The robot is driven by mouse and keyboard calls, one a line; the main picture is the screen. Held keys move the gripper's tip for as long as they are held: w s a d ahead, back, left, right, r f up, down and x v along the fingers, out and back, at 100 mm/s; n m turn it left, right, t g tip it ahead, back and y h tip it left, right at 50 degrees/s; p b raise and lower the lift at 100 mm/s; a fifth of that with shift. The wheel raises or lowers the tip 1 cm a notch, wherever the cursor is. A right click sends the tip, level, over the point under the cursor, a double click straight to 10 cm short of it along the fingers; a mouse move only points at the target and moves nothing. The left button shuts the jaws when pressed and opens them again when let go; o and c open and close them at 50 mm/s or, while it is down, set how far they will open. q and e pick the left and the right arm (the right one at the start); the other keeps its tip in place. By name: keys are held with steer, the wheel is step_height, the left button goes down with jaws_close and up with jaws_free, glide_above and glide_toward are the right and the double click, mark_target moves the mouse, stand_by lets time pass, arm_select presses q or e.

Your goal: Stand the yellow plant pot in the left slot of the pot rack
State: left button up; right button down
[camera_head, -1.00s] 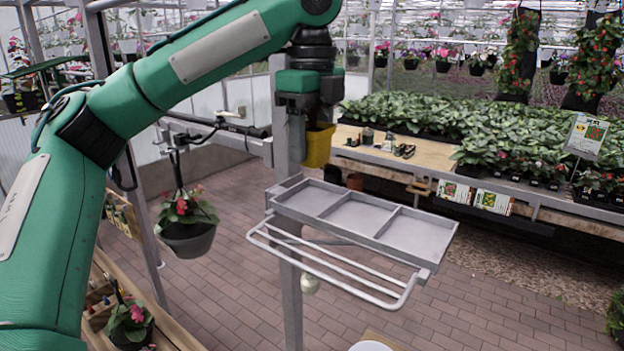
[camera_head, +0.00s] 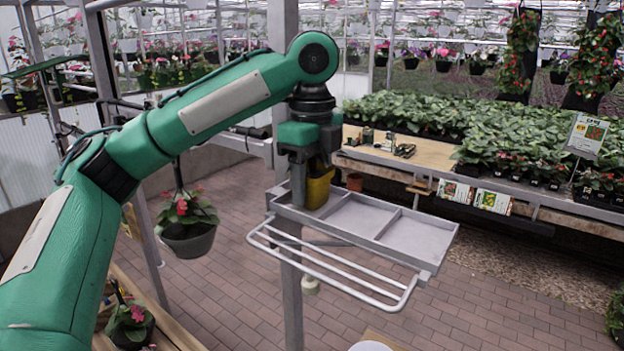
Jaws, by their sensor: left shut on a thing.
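The yellow plant pot (camera_head: 319,190) is held upright in my left gripper (camera_head: 308,180), which is shut on it. The pot is at the left slot of the grey pot rack (camera_head: 401,257), with its lower part down at or inside that slot. I cannot tell whether its base touches the slot floor. One gripper finger covers the pot's left side. The rack's middle slot (camera_head: 361,219) and right slot (camera_head: 415,232) are empty. My right gripper is not in view.
A grey post (camera_head: 292,300) stands under the rack's left end, and a white rail (camera_head: 340,275) juts out in front. A hanging potted plant (camera_head: 188,240) is to the left. A wooden bench (camera_head: 395,160) with plants stands behind.

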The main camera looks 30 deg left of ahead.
mark_target(312, 170)
arm_select(q)
steer(key=o, duration=0.9)
steer(key=shift+f, duration=0.1)
steer(key=shift+c, duration=0.2)
step_height(312, 170, up, 12)
